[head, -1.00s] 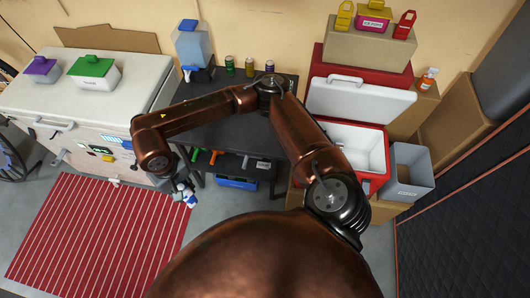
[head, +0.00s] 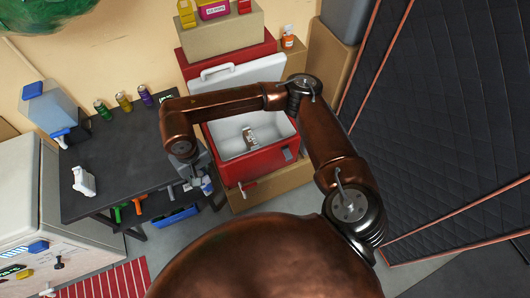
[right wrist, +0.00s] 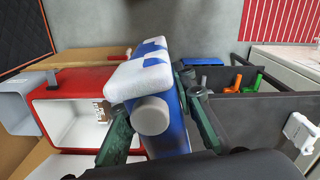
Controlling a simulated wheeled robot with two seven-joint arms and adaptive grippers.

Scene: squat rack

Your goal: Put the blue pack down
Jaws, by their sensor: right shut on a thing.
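The blue pack (right wrist: 172,115), blue and white with a round grey-white cap, is in my right gripper (right wrist: 158,122). The two dark green fingers are closed on its sides. In the head view my right gripper (head: 198,178) hangs between the black table and the red cooler, and only a small blue and white bit of the pack (head: 207,187) shows below it. The pack is in the air, apart from any surface as far as I can tell. My left gripper is out of view.
The open red cooler (head: 246,172) has a small item (head: 250,138) inside. The black table (head: 125,150) holds a white bottle-like thing (head: 84,181), several cans and a blue-topped jug (head: 47,108).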

